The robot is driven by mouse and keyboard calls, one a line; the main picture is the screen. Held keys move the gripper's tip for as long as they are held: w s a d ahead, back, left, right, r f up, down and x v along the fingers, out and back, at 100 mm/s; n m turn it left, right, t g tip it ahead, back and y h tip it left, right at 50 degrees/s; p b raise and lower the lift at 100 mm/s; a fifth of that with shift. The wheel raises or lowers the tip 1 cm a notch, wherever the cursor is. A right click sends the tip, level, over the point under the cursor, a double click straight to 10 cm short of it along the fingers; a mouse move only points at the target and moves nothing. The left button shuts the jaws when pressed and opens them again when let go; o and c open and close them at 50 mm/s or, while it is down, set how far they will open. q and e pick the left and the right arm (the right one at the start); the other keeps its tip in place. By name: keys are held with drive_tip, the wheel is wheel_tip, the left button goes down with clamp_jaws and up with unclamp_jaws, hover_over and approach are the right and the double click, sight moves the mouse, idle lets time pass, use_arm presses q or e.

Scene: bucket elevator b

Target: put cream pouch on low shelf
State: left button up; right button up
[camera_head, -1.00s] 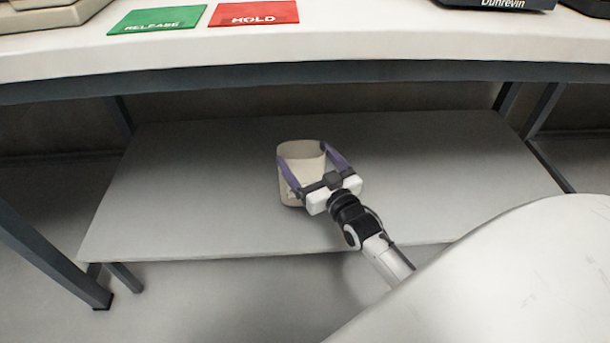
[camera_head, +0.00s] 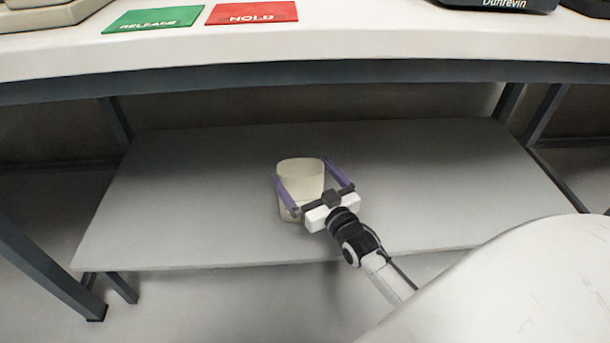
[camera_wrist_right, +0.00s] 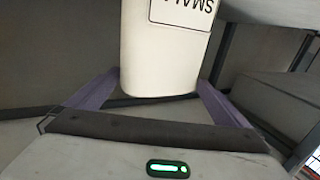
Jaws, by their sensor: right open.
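The cream pouch (camera_head: 302,175) stands upright on the grey low shelf (camera_head: 190,200), near the middle of the shelf. My right gripper (camera_head: 299,168) is open, with one purple finger on each side of the pouch. The lower part of the pouch is partly hidden by the gripper in the head view. My left gripper is not in view.
Above the shelf is a white worktop (camera_head: 350,45) with a green RELEASE card (camera_head: 153,19) and a red HOLD card (camera_head: 252,12). Dark table legs (camera_head: 45,255) stand at the left and right. The shelf is clear on both sides of the pouch.

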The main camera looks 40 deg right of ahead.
drive_tip(key=shift+s+r, duration=0.15)
drive_tip(key=shift+s, duration=0.15)
use_arm(q)
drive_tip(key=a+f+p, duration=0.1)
drive_tip(key=p, duration=0.1)
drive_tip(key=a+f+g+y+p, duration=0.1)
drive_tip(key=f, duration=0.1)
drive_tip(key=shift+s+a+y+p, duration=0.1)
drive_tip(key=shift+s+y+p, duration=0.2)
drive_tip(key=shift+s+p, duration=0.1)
use_arm(e)
drive_tip(key=s+a, duration=0.1)
drive_tip(key=s, duration=1)
drive_tip(key=shift+s+a, duration=0.2)
drive_tip(key=shift+a, duration=0.05)
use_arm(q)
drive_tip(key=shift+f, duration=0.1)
